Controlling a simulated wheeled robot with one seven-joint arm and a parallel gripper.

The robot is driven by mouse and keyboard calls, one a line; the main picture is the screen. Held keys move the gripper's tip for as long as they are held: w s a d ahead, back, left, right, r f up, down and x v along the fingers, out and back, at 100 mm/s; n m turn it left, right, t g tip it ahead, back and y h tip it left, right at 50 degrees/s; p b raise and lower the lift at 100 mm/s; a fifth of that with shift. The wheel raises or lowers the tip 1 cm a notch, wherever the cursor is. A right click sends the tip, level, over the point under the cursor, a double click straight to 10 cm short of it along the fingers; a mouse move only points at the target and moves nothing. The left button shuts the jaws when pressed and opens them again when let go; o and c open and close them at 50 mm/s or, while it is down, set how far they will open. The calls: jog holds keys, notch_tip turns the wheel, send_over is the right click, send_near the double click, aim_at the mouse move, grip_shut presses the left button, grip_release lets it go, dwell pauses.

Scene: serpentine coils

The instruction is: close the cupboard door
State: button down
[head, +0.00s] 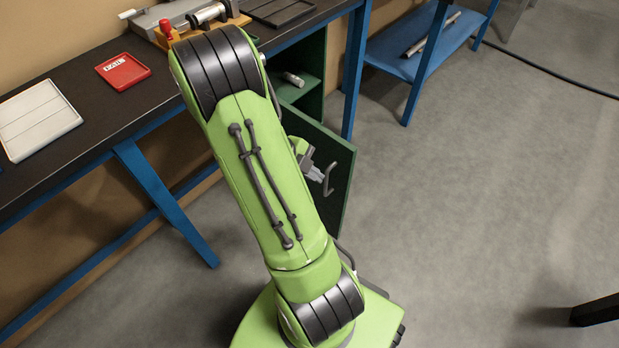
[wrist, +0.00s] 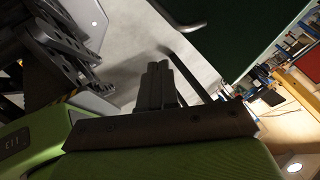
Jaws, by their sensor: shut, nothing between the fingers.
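The cupboard door (head: 343,165) is a dark green panel that stands open from the cupboard (head: 311,95) under the workbench. Its grey bar handle (head: 328,180) is on the face I see. My gripper (head: 319,173) is beside the handle, partly hidden by my green arm; whether it touches the handle or door I cannot tell. In the wrist view the closed fingers (wrist: 159,82) hold nothing, and the dark door (wrist: 245,35) fills the upper right. The hinge side of the door is mostly hidden behind my arm.
A metal cylinder (head: 293,80) lies inside the cupboard. The workbench (head: 100,100) carries a red tray (head: 123,72) and a white tray (head: 35,120). A blue-framed table (head: 420,55) stands beyond. The grey floor (head: 470,190) right of the door is mostly clear.

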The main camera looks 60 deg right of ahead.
aim_at(339, 175)
jog(key=s+d+f, duration=0.1)
jog(key=d, duration=0.1)
jog(key=s+d+f+b, duration=0.1)
jog(key=d+f, duration=0.1)
jog(key=s+d+f, duration=0.1)
jog(key=d+f, duration=0.1)
jog(key=shift+s+d+f+b, duration=0.25)
jog(key=shift+s+b, duration=0.05)
jog(key=shift+s, duration=0.05)
jog(key=shift+d, duration=0.1)
